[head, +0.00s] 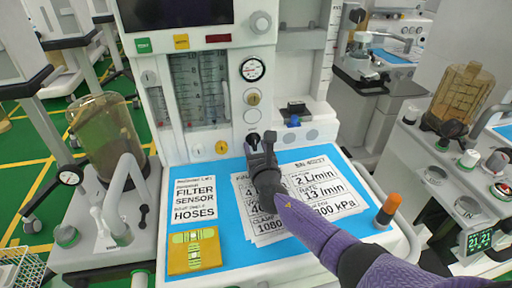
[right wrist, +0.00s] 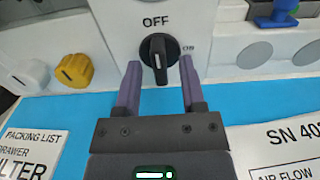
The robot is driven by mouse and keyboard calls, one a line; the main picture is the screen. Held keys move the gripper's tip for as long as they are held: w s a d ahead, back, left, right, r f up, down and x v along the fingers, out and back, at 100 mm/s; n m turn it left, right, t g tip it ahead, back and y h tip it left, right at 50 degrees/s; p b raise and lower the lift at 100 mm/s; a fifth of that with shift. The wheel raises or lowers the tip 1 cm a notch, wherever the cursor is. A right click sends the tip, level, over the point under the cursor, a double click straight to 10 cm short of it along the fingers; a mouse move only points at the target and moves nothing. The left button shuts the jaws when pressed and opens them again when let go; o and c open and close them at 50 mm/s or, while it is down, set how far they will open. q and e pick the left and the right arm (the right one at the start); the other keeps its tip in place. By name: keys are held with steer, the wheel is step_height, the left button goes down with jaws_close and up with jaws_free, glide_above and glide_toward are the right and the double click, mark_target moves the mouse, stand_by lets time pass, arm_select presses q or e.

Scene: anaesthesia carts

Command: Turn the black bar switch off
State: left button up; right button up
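The black bar switch (right wrist: 158,60) is on the white front panel of the cart, with OFF printed above it and ON to its upper right. Its bar stands about upright in the right wrist view, with a short white mark on it. My right gripper (right wrist: 160,85) is open, with one finger on each side of the switch and a visible gap to it. In the head view my right gripper (head: 262,142) reaches up to the panel and partly hides the switch. My left gripper is not in view.
A yellow knob (right wrist: 75,70) and a white knob (right wrist: 22,73) sit left of the switch. A blue worktop (head: 215,260) with printed sheets and a yellow card (head: 193,250) lies below. An orange-topped item (head: 388,209) stands at its right edge.

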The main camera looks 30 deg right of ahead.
steer(key=shift+s, duration=0.3)
steer(key=p+v, duration=0.4)
steer(key=v, duration=0.4)
steer(key=shift+r, duration=0.1)
steer(key=shift+s+a, duration=0.25)
steer(key=shift+s, duration=0.4)
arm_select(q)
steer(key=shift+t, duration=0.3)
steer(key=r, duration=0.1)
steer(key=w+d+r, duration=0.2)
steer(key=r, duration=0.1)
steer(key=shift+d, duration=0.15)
